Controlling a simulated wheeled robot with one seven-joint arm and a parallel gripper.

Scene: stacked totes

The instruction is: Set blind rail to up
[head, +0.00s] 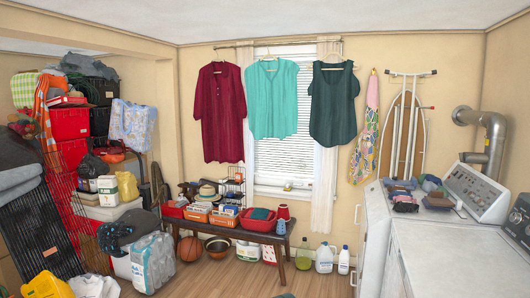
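A white slatted window blind (284,158) hangs in the window at the middle of the back wall. It is lowered over most of the visible glass, and its bottom rail (283,179) is just above the white sill (282,192). A teal blouse and a dark green top hang in front and hide the blind's upper part. A small light object (288,187) is at the sill, too small to make out. My gripper is not clearly in view.
A dark bench (221,224) with baskets stands below the window. A basketball (190,249), a bowl and several bottles are on the floor around it. Washing machines (440,262) stand at right, stacked totes (68,123) at left. Some wooden floor (235,279) is clear.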

